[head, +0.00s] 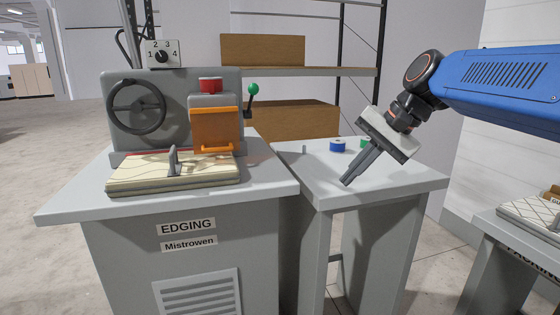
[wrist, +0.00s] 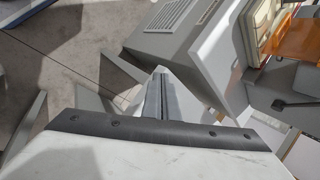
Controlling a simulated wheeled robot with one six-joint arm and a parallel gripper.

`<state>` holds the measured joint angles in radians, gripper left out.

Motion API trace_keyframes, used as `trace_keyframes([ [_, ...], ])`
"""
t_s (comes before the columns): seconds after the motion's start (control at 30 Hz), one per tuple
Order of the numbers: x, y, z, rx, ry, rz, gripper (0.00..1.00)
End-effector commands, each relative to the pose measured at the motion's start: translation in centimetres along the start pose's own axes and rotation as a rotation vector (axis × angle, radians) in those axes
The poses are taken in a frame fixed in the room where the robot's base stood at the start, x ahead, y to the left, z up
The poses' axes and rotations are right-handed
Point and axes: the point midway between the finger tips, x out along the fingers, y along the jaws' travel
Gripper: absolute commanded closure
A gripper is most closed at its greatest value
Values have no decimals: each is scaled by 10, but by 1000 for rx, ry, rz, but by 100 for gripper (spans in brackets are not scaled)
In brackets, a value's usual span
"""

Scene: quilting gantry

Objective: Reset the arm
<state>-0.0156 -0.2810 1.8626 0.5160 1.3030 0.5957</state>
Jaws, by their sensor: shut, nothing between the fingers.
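My gripper (head: 346,182) hangs at the end of my blue arm on the right of the head view, tilted down to the left. Its fingers are shut together with nothing between them. The tips are over the front part of a small grey side table (head: 410,177), apart from the objects on it; the exact height above the top is hard to tell. In the wrist view the closed fingers (wrist: 161,80) point away from the camera past the dark-edged gripper body.
The edging machine (head: 180,110) stands left, with a quilted panel (head: 140,176), orange guard (head: 215,130) and green-knobbed lever (head: 252,93). A blue spool (head: 337,146) and a partly hidden green one (head: 364,143) sit on the side table. A packing table (head: 520,238) is right.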

Motion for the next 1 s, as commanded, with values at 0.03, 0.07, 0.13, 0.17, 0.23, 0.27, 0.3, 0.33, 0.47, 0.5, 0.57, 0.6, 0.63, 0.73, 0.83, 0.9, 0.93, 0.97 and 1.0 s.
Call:
trace_keyframes([
  [0.03,2,21,8,-36,27,19,100],
  [0.07,5,33,11,-61,43,33,100],
  [0.13,10,61,19,-121,79,65,100],
  [0.17,12,73,22,-146,93,80,100],
  [0.23,18,102,29,-209,127,115,100],
  [0.27,21,114,32,-236,141,130,100],
  [0.3,24,130,36,-273,158,152,100],
  [0.33,27,143,40,-300,171,167,100],
  [0.47,40,196,52,-424,219,241,100],
  [0.5,45,213,56,-464,234,265,100],
  [0.57,52,236,61,-522,251,299,100],
  [0.6,56,251,65,-559,261,322,100],
  [0.63,59,261,67,-585,269,336,100],
  [0.73,68,289,72,-660,286,382,100],
  [0.83,75,308,76,-712,295,414,100],
  [0.9,77,315,77,-734,300,426,100],
  [0.93,78,318,78,-740,301,430,100],
  [0.97,79,319,78,-744,301,433,100],
  [1.0,79,320,78,-748,301,435,100],
])
